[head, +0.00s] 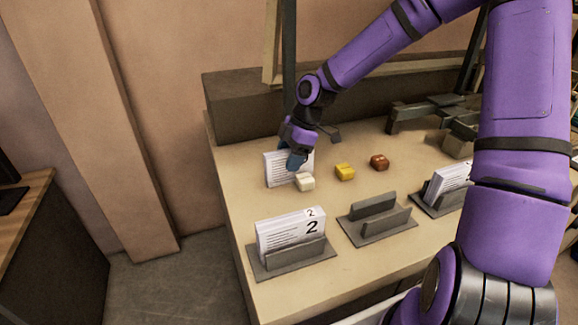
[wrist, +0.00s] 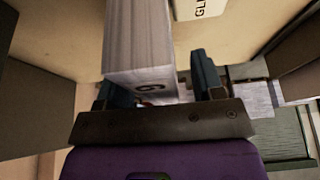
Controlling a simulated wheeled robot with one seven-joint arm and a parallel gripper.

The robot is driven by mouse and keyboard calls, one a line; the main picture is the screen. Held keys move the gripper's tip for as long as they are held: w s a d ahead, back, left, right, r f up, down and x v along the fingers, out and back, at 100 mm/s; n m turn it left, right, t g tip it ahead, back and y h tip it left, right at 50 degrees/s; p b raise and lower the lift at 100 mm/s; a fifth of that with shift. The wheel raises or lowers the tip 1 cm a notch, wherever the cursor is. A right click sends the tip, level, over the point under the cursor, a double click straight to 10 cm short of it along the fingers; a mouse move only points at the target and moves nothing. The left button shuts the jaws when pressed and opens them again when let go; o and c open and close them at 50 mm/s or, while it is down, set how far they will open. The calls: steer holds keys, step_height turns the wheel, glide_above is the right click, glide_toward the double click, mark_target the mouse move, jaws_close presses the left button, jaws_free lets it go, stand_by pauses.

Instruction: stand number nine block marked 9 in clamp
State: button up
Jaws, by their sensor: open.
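The number nine block (head: 279,170) is a white stack with printed lines, standing on the table near the back left in the head view. In the wrist view the block (wrist: 140,45) shows its 9 mark on the end nearest me. My gripper (head: 293,160) is at the block, its blue fingers partly covering it. In the wrist view my gripper (wrist: 158,88) is open, with one finger on each side of the block; contact cannot be told. A grey clamp (head: 376,221) stands empty at the front middle of the table.
A block marked 2 (head: 290,234) stands in a clamp at the front left. Another white block (head: 447,182) stands in a clamp at right. White (head: 305,182), yellow (head: 345,172) and brown (head: 379,162) small pieces sit between. A grey mechanism (head: 425,110) is at the back right.

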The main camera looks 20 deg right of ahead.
jaws_close()
stand_by(0.3)
